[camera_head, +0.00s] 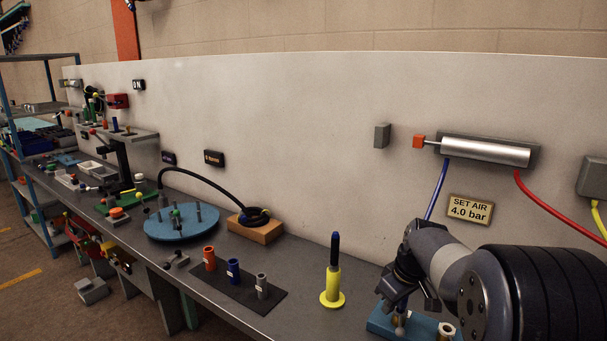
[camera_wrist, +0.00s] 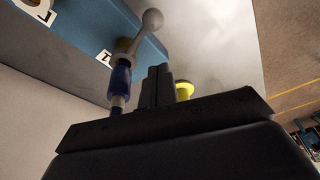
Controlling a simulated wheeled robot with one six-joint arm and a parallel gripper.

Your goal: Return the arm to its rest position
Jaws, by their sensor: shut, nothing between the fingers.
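My arm reaches in from the right in the head view. My gripper (camera_head: 397,300) points down over a blue block (camera_head: 418,325) at the bench's front right. In the wrist view its fingers (camera_wrist: 159,82) are together with nothing between them. A blue fitting with a pale ball-ended lever (camera_wrist: 151,21) stands on the blue block (camera_wrist: 75,25), beside the fingers. I cannot tell whether they touch it.
A yellow stand with a dark-blue top (camera_head: 333,278) is left of my gripper. Further left are a mat with three cylinders (camera_head: 232,272), a wooden block (camera_head: 256,230) and a round blue plate (camera_head: 181,222). A silver cylinder (camera_head: 486,151) with hoses is on the back panel above.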

